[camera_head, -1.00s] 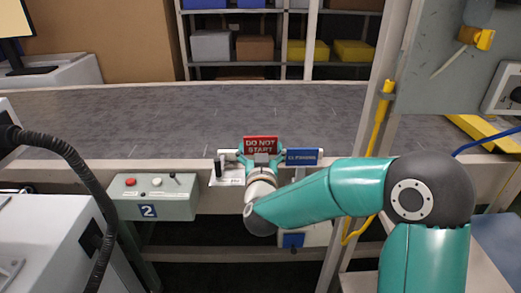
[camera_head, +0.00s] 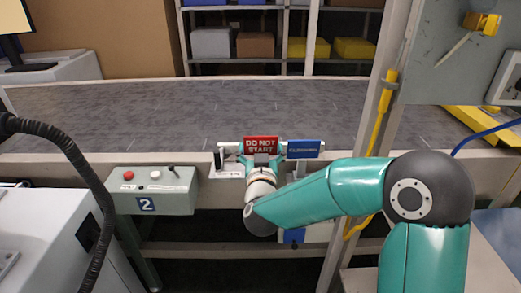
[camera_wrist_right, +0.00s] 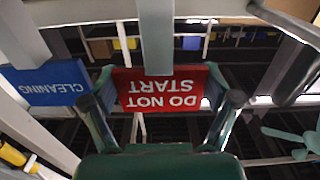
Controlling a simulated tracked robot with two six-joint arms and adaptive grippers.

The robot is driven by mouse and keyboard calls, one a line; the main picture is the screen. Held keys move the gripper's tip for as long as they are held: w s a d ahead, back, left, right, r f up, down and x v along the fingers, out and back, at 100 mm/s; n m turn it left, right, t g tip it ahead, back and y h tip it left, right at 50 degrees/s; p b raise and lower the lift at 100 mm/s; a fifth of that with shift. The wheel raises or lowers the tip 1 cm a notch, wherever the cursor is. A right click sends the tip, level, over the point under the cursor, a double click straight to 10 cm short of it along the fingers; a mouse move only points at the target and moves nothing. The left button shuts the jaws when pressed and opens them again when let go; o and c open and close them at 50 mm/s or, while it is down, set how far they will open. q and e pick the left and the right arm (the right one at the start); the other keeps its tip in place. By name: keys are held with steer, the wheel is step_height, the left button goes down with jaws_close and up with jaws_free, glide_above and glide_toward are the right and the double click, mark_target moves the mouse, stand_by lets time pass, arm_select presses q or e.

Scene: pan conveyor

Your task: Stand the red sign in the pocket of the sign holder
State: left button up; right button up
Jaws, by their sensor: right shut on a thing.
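The red sign (camera_head: 261,143), reading "DO NOT START", is upright in the head view, at the conveyor's near edge. My right gripper (camera_head: 260,157) is shut on it from the near side. In the right wrist view the red sign (camera_wrist_right: 172,88) appears upside down between the fingers (camera_wrist_right: 165,105), and a grey upright bar covers part of it. A white fitting (camera_head: 229,169) on the near rail, left of the gripper, may belong to the sign holder; its pocket cannot be made out. My left gripper is not in view.
A blue "CLEANING" sign (camera_head: 303,149) stands close to the red sign's right. A grey control box (camera_head: 152,190) is lower left. The conveyor (camera_head: 190,110) behind is bare. A grey post (camera_head: 375,130) with a yellow hose rises at the right.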

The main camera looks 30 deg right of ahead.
steer(key=shift+f+b, duration=0.5)
steer(key=shift+f, duration=0.1)
steer(key=o, duration=1)
steer(key=shift+c, duration=0.2)
steer(key=v, duration=1.2)
